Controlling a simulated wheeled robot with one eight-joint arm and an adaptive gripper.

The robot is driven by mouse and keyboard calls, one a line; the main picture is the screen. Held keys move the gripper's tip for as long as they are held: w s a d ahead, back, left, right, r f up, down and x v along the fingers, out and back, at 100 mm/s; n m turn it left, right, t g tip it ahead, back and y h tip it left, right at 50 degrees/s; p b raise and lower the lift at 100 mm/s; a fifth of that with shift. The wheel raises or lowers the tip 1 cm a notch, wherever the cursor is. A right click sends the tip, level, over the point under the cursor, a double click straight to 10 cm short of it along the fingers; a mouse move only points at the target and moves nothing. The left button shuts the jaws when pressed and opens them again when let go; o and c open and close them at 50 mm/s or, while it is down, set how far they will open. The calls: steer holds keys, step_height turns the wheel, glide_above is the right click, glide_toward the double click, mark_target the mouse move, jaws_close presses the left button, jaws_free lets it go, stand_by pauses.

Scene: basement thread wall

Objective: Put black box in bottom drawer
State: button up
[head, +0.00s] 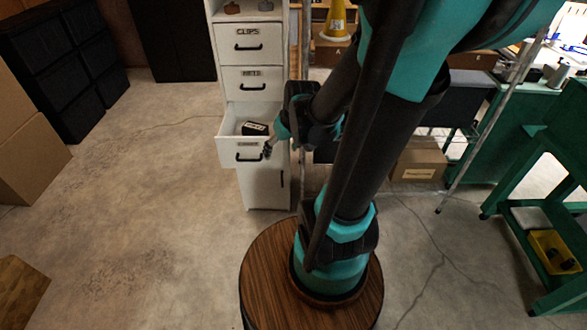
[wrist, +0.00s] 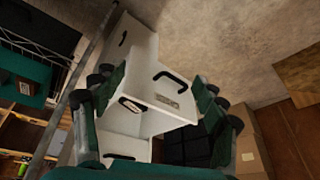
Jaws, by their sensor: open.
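The white cabinet (head: 254,86) has its bottom drawer (head: 227,143) pulled out in the head view. The black box (head: 255,128), with a white label, lies inside that drawer near its right side. My gripper (head: 273,142) is beside the drawer's front right corner, close to the box, and partly hidden by my own arm. In the wrist view my gripper (wrist: 160,88) is open, its fingers spread on either side of the white cabinet and drawer fronts.
Upper drawers labelled CLIPS (head: 248,47) and another (head: 252,84) are shut. Black crates (head: 70,70) and cardboard boxes (head: 30,150) stand at left. A cardboard box (head: 418,163) and a green bench (head: 520,125) are at right. The floor left of the cabinet is clear.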

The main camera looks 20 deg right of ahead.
steer(key=s+d+f+m+h, duration=0.1)
steer(key=s+m, duration=0.1)
steer(key=s, duration=0.5)
steer(key=shift+s+d+f+h, duration=0.25)
steer(key=shift+f+h, duration=0.05)
steer(key=shift+f, duration=0.1)
steer(key=shift+c, duration=0.4)
